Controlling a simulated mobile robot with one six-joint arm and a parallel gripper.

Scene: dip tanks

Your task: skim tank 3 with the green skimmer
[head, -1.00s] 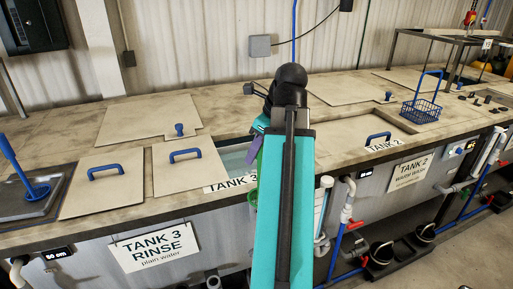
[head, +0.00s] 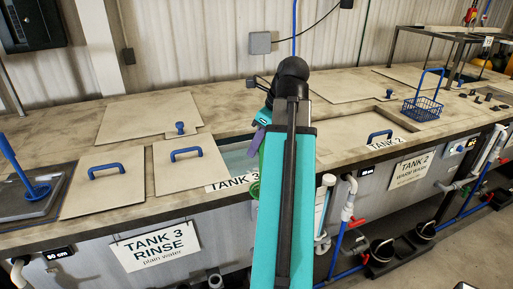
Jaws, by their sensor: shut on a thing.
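Tank 3 (head: 152,252) is the tank with the "TANK 3 RINSE plain water" sign. Its opening is partly uncovered, and a strip of pale water (head: 237,159) shows right of the lids. My gripper (head: 259,137) is over the right part of this opening, largely hidden behind my own arm. It is shut on the green skimmer (head: 255,188), of which only slivers show left of the arm. I cannot see the skimmer's head or whether it touches the water.
Two lid panels with blue handles (head: 105,170) (head: 186,154) lie left of the opening. Tank 2's lid (head: 366,128) lies to the right, with a blue wire basket (head: 421,111) beyond it. A blue-handled tool (head: 37,190) stands at far left.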

